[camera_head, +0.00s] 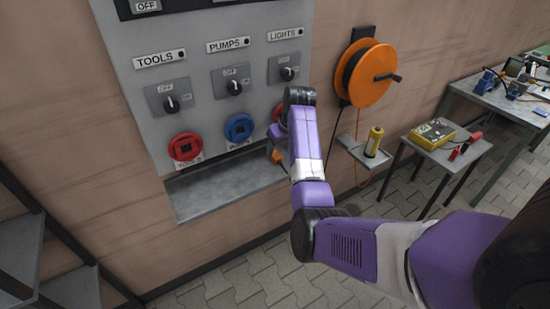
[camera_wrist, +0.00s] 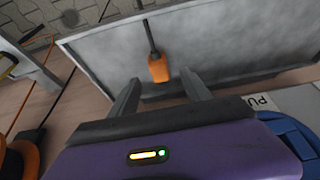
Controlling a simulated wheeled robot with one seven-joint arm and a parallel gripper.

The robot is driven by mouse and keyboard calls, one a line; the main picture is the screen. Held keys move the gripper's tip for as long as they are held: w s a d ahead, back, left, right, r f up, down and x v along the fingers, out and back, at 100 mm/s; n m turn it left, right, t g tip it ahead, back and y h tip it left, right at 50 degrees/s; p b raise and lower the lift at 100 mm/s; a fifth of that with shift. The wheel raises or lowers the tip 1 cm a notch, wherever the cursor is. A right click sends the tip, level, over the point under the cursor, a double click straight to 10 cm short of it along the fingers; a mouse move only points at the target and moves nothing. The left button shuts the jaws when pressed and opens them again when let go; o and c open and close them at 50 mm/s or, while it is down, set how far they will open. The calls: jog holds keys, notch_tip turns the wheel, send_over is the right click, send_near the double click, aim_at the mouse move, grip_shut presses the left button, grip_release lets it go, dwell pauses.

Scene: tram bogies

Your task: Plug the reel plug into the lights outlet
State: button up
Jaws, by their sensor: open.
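The orange reel plug (camera_wrist: 158,68) with its dark cord shows in the wrist view against the grey ledge (camera_wrist: 225,50). My gripper (camera_wrist: 160,90) is open, with one finger on each side of the line to the plug. The plug is just beyond the fingertips, not clasped. In the head view an orange piece (camera_head: 275,155), likely the plug, shows beside my wrist. The lights outlet (camera_head: 278,112) is a red socket under the LIGHTS label (camera_head: 285,34), mostly hidden by my arm. My fingers are hidden in that view.
The red tools outlet (camera_head: 186,148) and blue pumps outlet (camera_head: 239,127) are to the left on the panel. The orange cable reel (camera_head: 364,73) hangs on the wall to the right. A small shelf (camera_head: 358,148) holds a yellow can. Side tables stand further right.

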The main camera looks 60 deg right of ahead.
aim_at(276, 155)
jog(key=shift+d+p+x, duration=0.2)
jog(key=shift+p+x, duration=0.25)
jog(key=shift+x, duration=2.15)
jog(key=shift+w+r, duration=0.1)
jog(key=shift+w, duration=0.05)
grip_shut()
jog(key=shift+s+a+r, duration=0.2)
jog(key=shift+s+r, duration=0.1)
jog(key=shift+r, duration=0.05)
notch_tip(276, 155, up, 6)
jog(key=shift+r+b, duration=0.1)
jog(key=shift+b, duration=0.75)
jog(key=s+a, duration=0.5)
jog(key=s, duration=0.3)
jog(key=s+a+b, duration=0.1)
jog(key=s+a, duration=0.4)
jog(key=s, duration=0.3)
jog(key=shift+s, duration=0.25)
